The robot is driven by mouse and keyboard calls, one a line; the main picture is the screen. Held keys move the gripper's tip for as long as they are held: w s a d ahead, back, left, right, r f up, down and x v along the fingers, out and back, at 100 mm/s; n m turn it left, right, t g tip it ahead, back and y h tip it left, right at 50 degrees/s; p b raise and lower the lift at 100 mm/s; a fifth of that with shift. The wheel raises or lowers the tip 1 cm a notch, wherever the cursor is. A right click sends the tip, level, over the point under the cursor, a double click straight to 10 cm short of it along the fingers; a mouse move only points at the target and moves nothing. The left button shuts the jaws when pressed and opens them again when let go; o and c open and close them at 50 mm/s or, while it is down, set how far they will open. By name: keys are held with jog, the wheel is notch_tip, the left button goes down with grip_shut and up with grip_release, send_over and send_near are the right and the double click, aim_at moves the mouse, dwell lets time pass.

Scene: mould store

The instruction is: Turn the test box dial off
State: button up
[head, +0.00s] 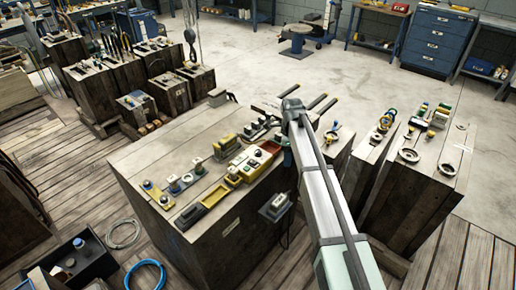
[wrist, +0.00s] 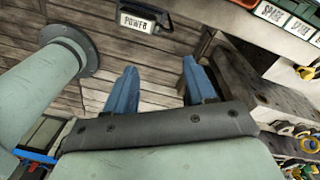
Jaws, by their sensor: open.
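My gripper shows in the wrist view (wrist: 159,82) with its two blue fingers apart and nothing between them. In the head view, my arm hides most of it; a bit of blue shows beside the wooden block's right side. A small grey box (head: 275,207) is on the block's front side in the head view. A dark box with a POWER label (wrist: 145,21) is at the top of the wrist view, beyond the fingertips and apart from them. I cannot tell which unit is the test box, and no dial is clearly seen.
The large wooden block (head: 225,232) carries a yellow unit (head: 228,147), an orange-red tray (head: 250,167) and several small fittings. More blocks with rings and fittings (head: 409,155) stand to the right. SPARE-labelled bins (wrist: 272,14) are at the wrist view's upper right. A blue hose coil (head: 146,275) lies on the floor.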

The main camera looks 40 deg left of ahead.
jog(key=m, duration=0.2)
send_near(258, 151)
jog(key=shift+t+y, duration=0.4)
jog(key=f, duration=0.8)
jog(key=shift+s+d+f, duration=0.1)
jog(key=shift+s+d, duration=0.1)
jog(key=shift+d, duration=0.05)
grip_shut()
